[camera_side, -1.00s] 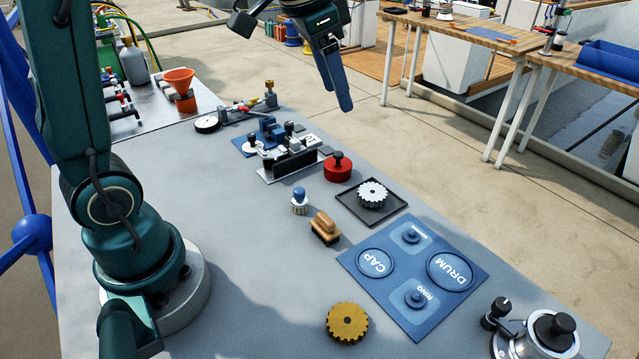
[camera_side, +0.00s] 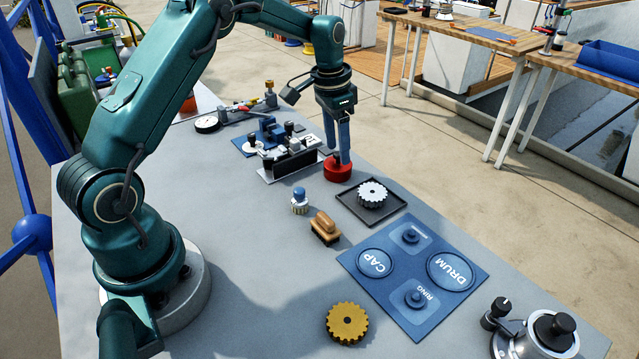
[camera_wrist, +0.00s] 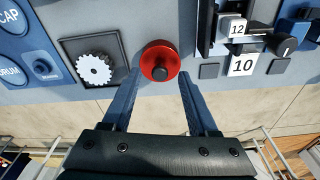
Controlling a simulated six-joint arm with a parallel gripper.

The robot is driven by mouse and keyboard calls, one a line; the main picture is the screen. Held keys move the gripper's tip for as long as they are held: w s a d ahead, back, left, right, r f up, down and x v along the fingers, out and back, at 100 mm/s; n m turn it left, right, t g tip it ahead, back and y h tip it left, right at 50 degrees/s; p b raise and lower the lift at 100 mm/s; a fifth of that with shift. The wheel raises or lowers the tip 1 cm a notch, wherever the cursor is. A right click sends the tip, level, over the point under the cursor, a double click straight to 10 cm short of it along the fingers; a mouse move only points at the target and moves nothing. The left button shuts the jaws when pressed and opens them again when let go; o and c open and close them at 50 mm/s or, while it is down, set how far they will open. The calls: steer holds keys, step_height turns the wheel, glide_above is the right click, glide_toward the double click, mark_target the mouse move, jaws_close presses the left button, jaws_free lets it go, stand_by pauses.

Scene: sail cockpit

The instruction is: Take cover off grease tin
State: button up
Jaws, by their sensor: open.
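The grease tin is a round red tin (camera_side: 338,171) on the grey bench; its red cover with a dark knob (camera_wrist: 160,73) is on top in the wrist view. My gripper (camera_side: 338,158) points down right at the tin in the side view, and its blue fingers partly hide the knob there. In the wrist view my gripper (camera_wrist: 160,78) is open, with one finger to each side of the tin. I cannot tell whether the fingers touch it.
A black tray (camera_side: 346,205) with a white gear (camera_side: 372,193) is close on the near right. A block with numbered tiles (camera_side: 291,160) stands close on the left. A wooden-handled brush (camera_side: 325,228), a blue-knobbed brush (camera_side: 299,202) and a blue mat (camera_side: 385,300) are nearer.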

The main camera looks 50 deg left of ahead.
steer(key=shift+f, duration=0.45)
jaws_close()
steer(key=shift+r, duration=0.1)
